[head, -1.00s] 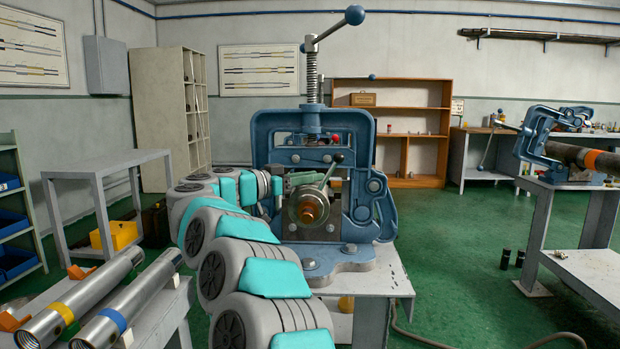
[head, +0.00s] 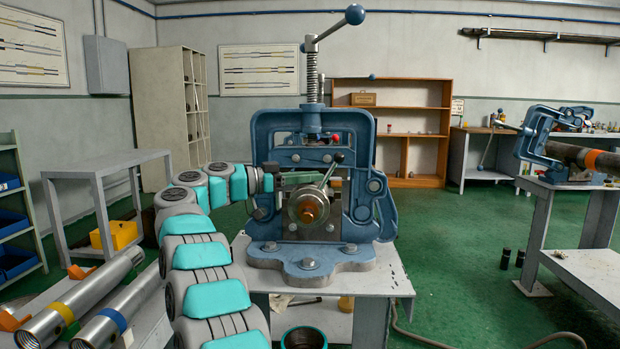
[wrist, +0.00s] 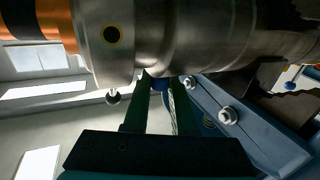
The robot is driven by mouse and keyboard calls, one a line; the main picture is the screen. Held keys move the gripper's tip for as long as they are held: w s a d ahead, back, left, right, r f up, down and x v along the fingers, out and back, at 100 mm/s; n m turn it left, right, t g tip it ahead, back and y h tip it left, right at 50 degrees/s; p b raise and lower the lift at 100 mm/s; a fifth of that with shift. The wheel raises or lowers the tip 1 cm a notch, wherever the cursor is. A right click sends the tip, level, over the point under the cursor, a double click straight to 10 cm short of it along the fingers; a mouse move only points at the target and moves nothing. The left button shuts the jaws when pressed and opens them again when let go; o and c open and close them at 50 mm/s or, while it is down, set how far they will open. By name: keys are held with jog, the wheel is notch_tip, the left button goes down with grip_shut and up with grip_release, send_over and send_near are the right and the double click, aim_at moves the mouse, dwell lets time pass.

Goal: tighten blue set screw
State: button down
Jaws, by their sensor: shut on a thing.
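The blue set screw (wrist: 160,84) shows only as a small blue patch under the metal collar (wrist: 110,40) on the pipe (wrist: 205,35) in the wrist view. My gripper (wrist: 160,82) has its dark green fingers on either side of this patch, shut on it. In the head view my gripper (head: 316,178) reaches in from the left at the upper side of the collar (head: 308,205). The screw cannot be made out there, hidden by the fingers. The pipe's coppery end faces me, held in the blue pipe vise (head: 320,262).
A lever with a black ball (head: 339,158) stands close to my fingertips. The vise frame surrounds the pipe. The vise stands on a grey table (head: 385,280). Steel pipes (head: 80,300) lie at the lower left. Another vise (head: 545,140) stands at the right. Green floor is open between.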

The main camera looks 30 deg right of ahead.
jog(key=shift+r+m+g, duration=0.1)
jog(key=shift+m+g, duration=0.4)
jog(key=shift+g, duration=0.3)
dwell(0.4)
jog(key=c, duration=1)
grip_release()
